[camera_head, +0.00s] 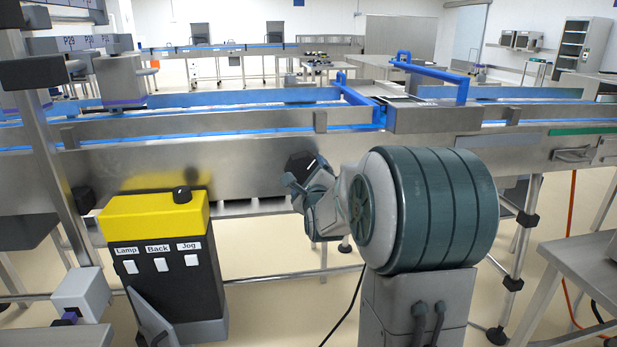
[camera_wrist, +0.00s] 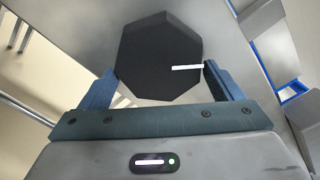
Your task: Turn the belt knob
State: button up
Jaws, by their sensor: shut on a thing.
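The belt knob (camera_wrist: 155,52) is black and many-sided, with a white pointer line toward its right side in the wrist view. My gripper (camera_wrist: 161,75) has one finger on each side of the knob and is shut on it. In the head view the knob (camera_head: 299,163) shows dark against the steel side of the conveyor. My gripper (camera_head: 300,182) is at it there, and its wrist hides part of the contact.
A yellow-topped control box (camera_head: 150,214) with a black knob (camera_head: 182,194) and switches marked Lamp, Back and Jog stands at left. A steel conveyor (camera_head: 230,160) with blue belts runs across. A steel table (camera_head: 575,262) is at right.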

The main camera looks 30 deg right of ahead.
dwell(0.3)
jog(key=o, duration=0.8)
jog(key=p+v, duration=0.2)
jog(key=v, duration=1.2)
jog(key=shift+w, duration=0.1)
jog(key=shift+r+p, duration=0.1)
jog(key=shift+p, duration=0.2)
